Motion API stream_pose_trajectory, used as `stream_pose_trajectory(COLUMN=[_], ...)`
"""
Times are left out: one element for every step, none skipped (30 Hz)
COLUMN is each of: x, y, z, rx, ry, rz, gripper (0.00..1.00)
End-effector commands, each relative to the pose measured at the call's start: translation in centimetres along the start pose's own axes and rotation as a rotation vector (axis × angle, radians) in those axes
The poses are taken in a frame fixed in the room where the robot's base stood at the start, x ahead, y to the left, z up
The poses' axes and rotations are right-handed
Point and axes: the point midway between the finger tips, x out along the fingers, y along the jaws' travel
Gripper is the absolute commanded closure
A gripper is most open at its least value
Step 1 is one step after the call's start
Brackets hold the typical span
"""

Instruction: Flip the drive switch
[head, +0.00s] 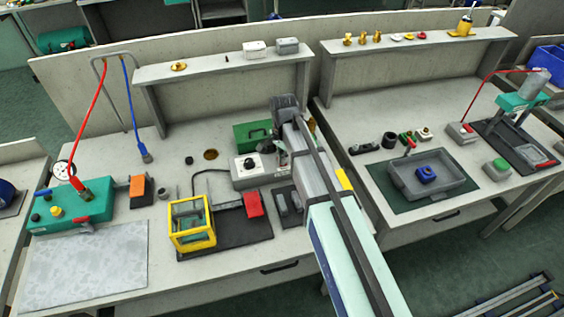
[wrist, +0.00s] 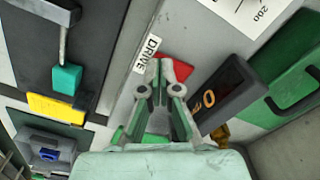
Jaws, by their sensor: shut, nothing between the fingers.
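In the wrist view a label reading DRIVE (wrist: 147,53) lies on a light grey surface. Beside it a red piece (wrist: 182,68), apparently part of the drive switch, shows partly behind my fingers. A dark block with an orange mark (wrist: 225,95) stands just right of the fingers; I cannot tell whether it belongs to the switch. My gripper (wrist: 160,66) is shut and empty, its tips over the label and red piece; contact cannot be told. In the head view my gripper (head: 283,160) is at the right end of the grey control box (head: 244,182), and the arm hides the switch.
A yellow-framed cage (head: 192,224) and a red block (head: 254,204) are in front. A grey tray (head: 405,188) is on the right bench.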

Motion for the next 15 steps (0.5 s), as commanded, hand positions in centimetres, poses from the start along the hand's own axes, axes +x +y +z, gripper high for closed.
stream_pose_trajectory(x=[0.11, 0.15, 0.2, 0.24, 0.28, 0.34, 0.38, 0.42, 0.47, 0.51, 0.55, 0.49, 0.47, 0.42, 0.32], y=[0.0, 0.0, 0.0, 0.0, 0.0, 0.0, 0.0, 0.0, 0.0, 0.0, 0.0, 0.0, 0.0, 0.0, 0.0], z=[0.0, 0.0, 0.0, 0.0, 0.0, 0.0, 0.0, 0.0, 0.0, 0.0, 0.0, 0.0, 0.0, 0.0, -0.01], rx=[0.0, 0.0, 0.0, 0.0, 0.0, 0.0, 0.0, 0.0, 0.0, 0.0, 0.0, 0.0, 0.0, 0.0, 0.0], ry=[0.0, 0.0, 0.0, 0.0, 0.0, 0.0, 0.0, 0.0, 0.0, 0.0, 0.0, 0.0, 0.0, 0.0, 0.0], rz=[0.0, 0.0, 0.0, 0.0, 0.0, 0.0, 0.0, 0.0, 0.0, 0.0, 0.0, 0.0, 0.0, 0.0, 0.0], gripper=[1.0, 1.0, 1.0, 1.0, 1.0, 1.0, 1.0, 1.0, 1.0, 1.0, 1.0, 1.0, 1.0, 1.0, 1.0])
